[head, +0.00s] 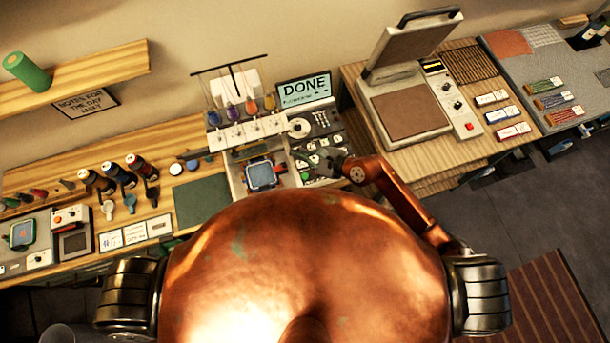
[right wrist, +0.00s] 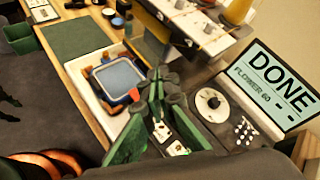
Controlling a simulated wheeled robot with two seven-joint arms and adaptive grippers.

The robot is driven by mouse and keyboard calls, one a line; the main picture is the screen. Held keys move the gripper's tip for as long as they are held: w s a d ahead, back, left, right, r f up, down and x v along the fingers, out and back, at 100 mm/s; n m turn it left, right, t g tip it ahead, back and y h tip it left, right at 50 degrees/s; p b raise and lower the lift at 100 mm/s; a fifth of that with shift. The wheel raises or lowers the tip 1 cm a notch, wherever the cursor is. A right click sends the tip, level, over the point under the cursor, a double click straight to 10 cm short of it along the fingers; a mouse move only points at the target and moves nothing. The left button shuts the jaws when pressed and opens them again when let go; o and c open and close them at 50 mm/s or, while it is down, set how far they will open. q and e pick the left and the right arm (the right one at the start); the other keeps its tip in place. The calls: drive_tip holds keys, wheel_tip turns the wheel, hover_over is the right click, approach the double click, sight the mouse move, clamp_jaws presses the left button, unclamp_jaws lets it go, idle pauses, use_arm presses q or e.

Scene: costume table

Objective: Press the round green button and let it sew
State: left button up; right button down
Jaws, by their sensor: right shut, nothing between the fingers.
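The embroidery machine stands at the middle of the bench, with a row of coloured thread cones. Its screen (head: 305,90) reads DONE; in the right wrist view the screen (right wrist: 272,85) also shows a line starting FLOWER. The blue-rimmed hoop (head: 262,175) lies on the machine's bed and shows in the right wrist view (right wrist: 117,76). My right gripper (head: 318,160) is shut and empty over the control panel, right of the hoop; its fingers (right wrist: 156,85) cover part of the panel.
A heat press (head: 405,110) stands open on the bench to the right. A dark green mat (head: 201,200) lies left of the machine, with several thread spools further left. The panel's round dial (right wrist: 212,103) is right of my fingers.

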sight(306, 177)
drive_tip(key=d+f+n+g+h, duration=0.1)
drive_tip(key=d+f+n+h, duration=0.1)
drive_tip(key=f, duration=0.5)
drive_tip(key=shift+s+d+n+g, duration=0.3)
drive_tip(key=shift+s+d+n, duration=0.1)
drive_tip(key=shift+d+n, duration=0.15)
drive_tip(key=shift+f, duration=0.15)
wheel_tip(306, 177, down, 8)
drive_tip(key=b, duration=0.6)
drive_tip(key=shift+f+b, duration=0.25)
drive_tip(key=shift+b, duration=0.1)
drive_tip(key=shift+f+b, duration=0.45)
